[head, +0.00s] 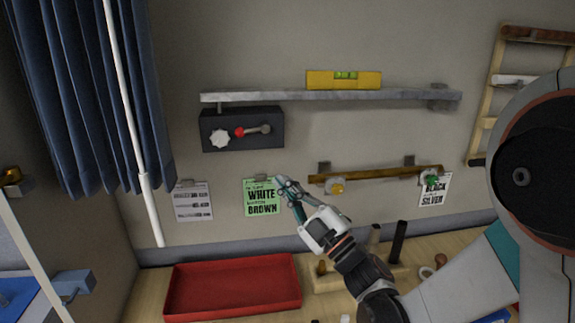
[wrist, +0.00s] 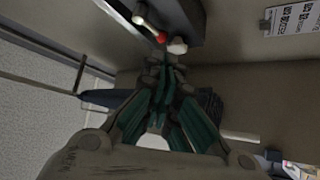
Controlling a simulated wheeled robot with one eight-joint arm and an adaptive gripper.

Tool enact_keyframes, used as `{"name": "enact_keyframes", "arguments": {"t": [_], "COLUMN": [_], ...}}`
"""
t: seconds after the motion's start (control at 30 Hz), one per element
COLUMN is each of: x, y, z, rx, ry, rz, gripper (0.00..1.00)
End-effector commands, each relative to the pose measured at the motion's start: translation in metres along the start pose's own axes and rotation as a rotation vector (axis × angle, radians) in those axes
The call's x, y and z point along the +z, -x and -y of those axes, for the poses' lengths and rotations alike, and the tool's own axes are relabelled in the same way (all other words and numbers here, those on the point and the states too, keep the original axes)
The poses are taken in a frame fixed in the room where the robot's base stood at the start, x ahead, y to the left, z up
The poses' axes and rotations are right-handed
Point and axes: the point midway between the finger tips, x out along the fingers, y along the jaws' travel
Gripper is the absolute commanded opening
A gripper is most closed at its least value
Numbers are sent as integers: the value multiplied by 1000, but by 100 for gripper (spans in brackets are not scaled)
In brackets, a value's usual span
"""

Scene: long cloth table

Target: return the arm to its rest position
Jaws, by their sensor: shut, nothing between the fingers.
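My gripper (head: 284,186) is raised in front of the wall in the head view, at the right edge of the green sheet with the words WHITE and BROWN (head: 261,205). It overlaps that sheet in the picture; I cannot tell whether it touches it. Its fingers are shut and hold nothing. In the wrist view the teal-and-grey fingers (wrist: 164,75) come together near the middle. The arm reaches up and left from the lower right of the head view.
A dark box (head: 219,117) with a white knob and red-tipped lever hangs under a shelf (head: 300,96) bearing a yellow level (head: 320,80). A wooden rail (head: 385,173) is right of my gripper. A red tray (head: 232,288) and upright pegs (head: 398,240) stand below.

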Motion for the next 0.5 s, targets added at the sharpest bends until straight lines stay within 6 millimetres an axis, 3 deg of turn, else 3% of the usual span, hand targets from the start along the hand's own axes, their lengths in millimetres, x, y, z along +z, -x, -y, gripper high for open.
{"name": "enact_keyframes", "arguments": {"t": [0.13,0.27,0.5], "x": [20,45,79], "y": [5,21,82], "z": [-37,-76,-118], "rx": [61,130,229], "ry": [-40,-103,-254], "rz": [153,349,706], "gripper": [0,0,0]}}
